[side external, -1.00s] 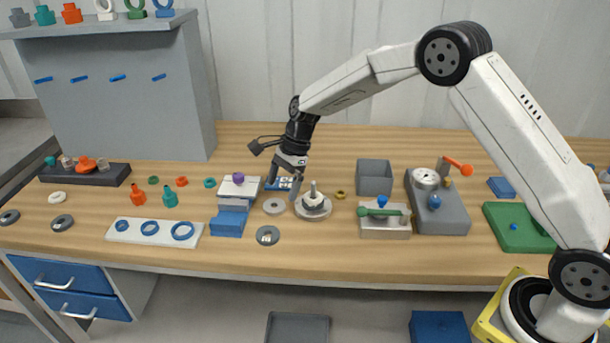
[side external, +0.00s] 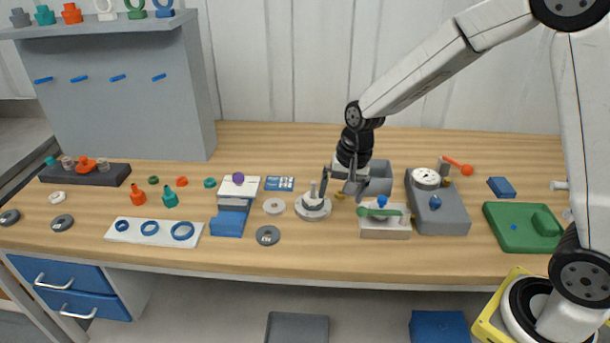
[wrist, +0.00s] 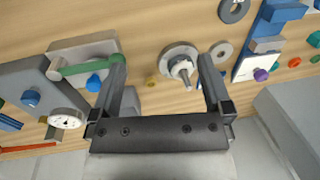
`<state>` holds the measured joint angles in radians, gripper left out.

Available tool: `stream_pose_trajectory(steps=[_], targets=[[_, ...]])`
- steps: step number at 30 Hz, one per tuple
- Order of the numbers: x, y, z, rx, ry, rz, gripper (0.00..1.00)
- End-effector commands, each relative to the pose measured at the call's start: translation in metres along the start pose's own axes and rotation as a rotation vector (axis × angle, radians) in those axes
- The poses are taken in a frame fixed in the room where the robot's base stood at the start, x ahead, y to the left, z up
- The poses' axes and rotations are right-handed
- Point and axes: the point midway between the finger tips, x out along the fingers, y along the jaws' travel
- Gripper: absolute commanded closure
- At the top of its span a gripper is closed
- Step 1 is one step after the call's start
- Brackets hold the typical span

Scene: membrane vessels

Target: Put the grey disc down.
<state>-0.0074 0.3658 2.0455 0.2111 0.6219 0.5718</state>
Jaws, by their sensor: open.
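A dark grey disc (side external: 268,235) with a hole and a small light mark lies flat on the bench near the front edge; it shows at the top of the wrist view (wrist: 234,9). A paler grey ring (side external: 274,206) lies just behind it, also in the wrist view (wrist: 222,51). I cannot tell which is meant. My gripper (side external: 344,192) is open, with nothing between its fingers (wrist: 162,68). It hangs over the bench to the right of both discs, between the round flanged vessel with a post (side external: 313,207) and the grey open box (side external: 378,179).
A fixture with a green lever (side external: 384,224) and a grey gauge block (side external: 443,212) stand to the right. A blue and white stack (side external: 234,205) stands left of the discs. Bare bench lies along the front.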

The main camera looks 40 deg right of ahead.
Motion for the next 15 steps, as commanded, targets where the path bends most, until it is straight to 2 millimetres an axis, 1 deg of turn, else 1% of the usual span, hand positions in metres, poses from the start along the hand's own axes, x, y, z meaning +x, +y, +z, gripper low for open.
stream_pose_trajectory(steps=[1,3,9,12,15], targets=[[-0.004,0.011,0.008,-0.067,0.019,0.005,0.0],[-0.008,0.026,0.019,-0.173,0.045,0.014,0.0],[-0.016,0.067,0.05,-0.468,0.108,0.044,0.0],[-0.017,0.084,0.063,-0.588,0.13,0.058,0.0],[-0.017,0.095,0.073,-0.675,0.144,0.068,0.0]])
